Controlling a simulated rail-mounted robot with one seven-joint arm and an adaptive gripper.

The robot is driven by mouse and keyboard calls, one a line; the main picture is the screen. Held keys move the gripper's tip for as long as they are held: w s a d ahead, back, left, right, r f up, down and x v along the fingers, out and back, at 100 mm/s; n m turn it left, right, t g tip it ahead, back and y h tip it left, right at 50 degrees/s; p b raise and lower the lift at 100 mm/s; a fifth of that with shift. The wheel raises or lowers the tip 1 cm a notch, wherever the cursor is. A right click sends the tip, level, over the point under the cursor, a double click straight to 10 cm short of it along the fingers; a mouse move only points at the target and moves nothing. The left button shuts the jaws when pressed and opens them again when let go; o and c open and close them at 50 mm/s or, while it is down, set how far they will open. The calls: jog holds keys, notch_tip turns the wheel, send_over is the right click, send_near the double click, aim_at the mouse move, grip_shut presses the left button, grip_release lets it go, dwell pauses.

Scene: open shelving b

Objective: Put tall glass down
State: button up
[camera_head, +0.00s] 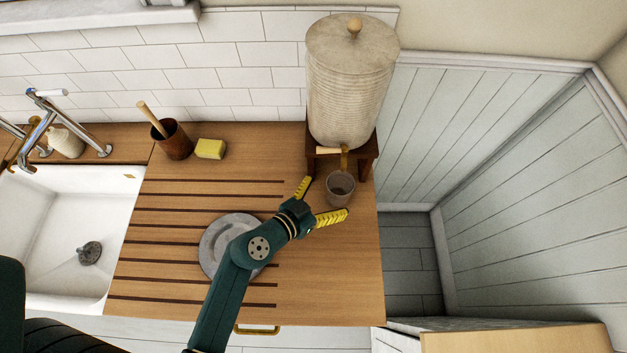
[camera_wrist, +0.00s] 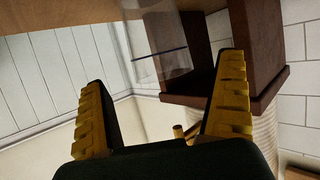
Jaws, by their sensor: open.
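The tall glass (camera_head: 341,190) is a clear, greyish tumbler. It stands upright on the wooden counter (camera_head: 345,285), just below the tap (camera_head: 344,158) of the large dispenser (camera_head: 349,85). My gripper (camera_head: 326,197) is open, with its yellow ridged fingers spread wide on the near side of the glass. In the wrist view the glass (camera_wrist: 168,45) shows faint and see-through beyond the fingers of my gripper (camera_wrist: 158,60). Neither finger visibly touches it.
The dispenser's dark wooden stand (camera_head: 368,155) is close behind the glass. A brown cup (camera_head: 172,143) with a wooden handle, a yellow sponge (camera_head: 210,149) and a white sink (camera_head: 75,230) are to the left. A grey round plate (camera_head: 215,245) lies under my arm.

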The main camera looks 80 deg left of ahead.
jog(key=v, duration=0.6)
jog(key=shift+r, duration=0.1)
jog(key=w+d+r+m+t+h, duration=0.2)
jog(key=w+d+r+m+t, duration=0.3)
jog(key=w+r, duration=0.55)
jog(key=w+d+r+m+t+h, duration=0.1)
jog(key=w+d+r+m+h, duration=0.15)
jog(key=w+d+r, duration=0.65)
jog(key=w+d+r+t+h, duration=0.2)
jog(key=d+r+t+h, duration=0.2)
jog(key=d+r, duration=1.5)
notch_tip(320, 180, up, 4)
jog(key=shift+w+d+t, duration=0.2)
jog(key=shift+w+t, duration=0.2)
jog(key=shift+t, duration=0.4)
jog(key=shift+m+h, duration=0.25)
